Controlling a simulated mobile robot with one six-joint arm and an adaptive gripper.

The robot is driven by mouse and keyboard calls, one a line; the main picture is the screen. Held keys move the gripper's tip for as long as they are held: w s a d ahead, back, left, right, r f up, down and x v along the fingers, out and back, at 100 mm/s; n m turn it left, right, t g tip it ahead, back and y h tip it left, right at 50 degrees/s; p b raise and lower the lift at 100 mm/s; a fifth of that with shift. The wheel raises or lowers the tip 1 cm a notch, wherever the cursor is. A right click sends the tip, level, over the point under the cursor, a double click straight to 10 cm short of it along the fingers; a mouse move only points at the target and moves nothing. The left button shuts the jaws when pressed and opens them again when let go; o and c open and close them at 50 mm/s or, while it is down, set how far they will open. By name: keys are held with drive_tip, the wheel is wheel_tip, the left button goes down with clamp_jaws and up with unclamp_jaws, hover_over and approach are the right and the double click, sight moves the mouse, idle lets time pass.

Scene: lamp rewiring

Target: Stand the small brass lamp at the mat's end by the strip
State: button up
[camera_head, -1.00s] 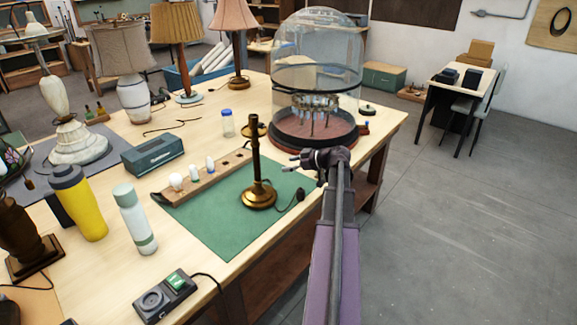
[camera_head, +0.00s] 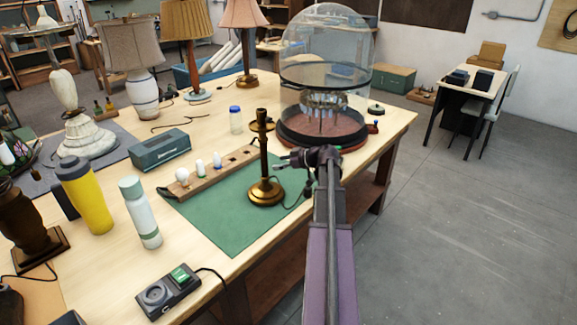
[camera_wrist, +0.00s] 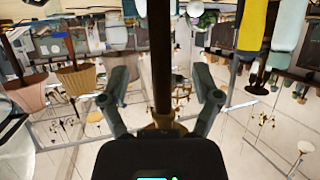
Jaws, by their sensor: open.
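The small brass lamp (camera_head: 264,158) stands upright on the green mat (camera_head: 228,227), with a round base and a dark stem. The wooden strip (camera_head: 229,164) with white bulbs lies along the mat's left and far edge, apart from the lamp. My gripper (camera_head: 283,163) is just right of the lamp's stem. In the wrist view my gripper (camera_wrist: 161,80) is open, its fingers on either side of the dark stem (camera_wrist: 160,45) with gaps showing. The head view hides whether the fingers touch it.
A glass dome (camera_head: 326,75) on a dark base stands behind my gripper. A white bottle (camera_head: 140,212), a yellow tumbler (camera_head: 83,195) and a switch box (camera_head: 168,291) stand left and front. A cord runs from the lamp's right side. The mat's front area is clear.

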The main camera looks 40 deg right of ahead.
sight(264, 153)
drive_tip(key=shift+b+x, duration=1.1)
drive_tip(key=shift+x, duration=2.4)
drive_tip(key=shift+s, duration=0.1)
clamp_jaws()
drive_tip(key=shift+r, duration=0.2)
drive_tip(key=shift+d+r+p, duration=0.1)
drive_tip(key=shift+p, duration=0.25)
drive_tip(key=shift+r+p, duration=2.15)
